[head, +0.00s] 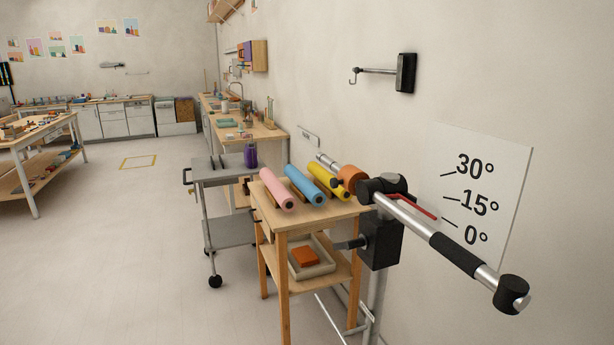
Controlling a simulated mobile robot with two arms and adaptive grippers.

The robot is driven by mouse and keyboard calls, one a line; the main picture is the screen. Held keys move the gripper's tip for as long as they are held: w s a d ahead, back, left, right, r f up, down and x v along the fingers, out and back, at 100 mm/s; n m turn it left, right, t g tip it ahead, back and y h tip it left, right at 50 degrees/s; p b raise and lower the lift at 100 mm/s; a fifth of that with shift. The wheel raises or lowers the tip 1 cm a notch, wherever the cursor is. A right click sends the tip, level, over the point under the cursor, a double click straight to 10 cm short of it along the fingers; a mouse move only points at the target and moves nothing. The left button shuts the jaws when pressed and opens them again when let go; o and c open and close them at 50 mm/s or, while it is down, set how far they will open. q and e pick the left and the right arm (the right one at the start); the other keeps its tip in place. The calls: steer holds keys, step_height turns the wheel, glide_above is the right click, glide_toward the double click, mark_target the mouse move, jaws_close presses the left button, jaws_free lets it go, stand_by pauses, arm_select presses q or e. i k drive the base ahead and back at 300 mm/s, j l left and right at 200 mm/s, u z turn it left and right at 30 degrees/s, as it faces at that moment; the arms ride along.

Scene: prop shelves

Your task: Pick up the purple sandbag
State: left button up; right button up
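A small upright purple object (251,156) stands at the right end of the grey cart's top (218,171). It may be the purple sandbag, but it is too small to tell for sure. It has a darker upper part. Neither of my grippers is in the head view, and nothing shows as held.
A wooden stand (283,226) in front of the cart holds pink (277,189), blue (305,186) and yellow (330,181) rolls; its lower tray (326,266) holds an orange block. A metal lever (412,223) juts out at right.

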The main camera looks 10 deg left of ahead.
mark_target(251, 154)
steer(key=i+j+u, duration=0.55)
steer(key=i+u, duration=0.55)
steer(key=i, duration=0.2)
steer(key=i+j+z, duration=0.15)
steer(key=i+z, duration=0.15)
steer(key=i, duration=0.3)
steer(key=i+j+z, duration=0.25)
steer(key=i, duration=0.3)
steer(key=i+j+z, duration=0.3)
steer(key=i, duration=0.25)
steer(key=j, duration=0.1)
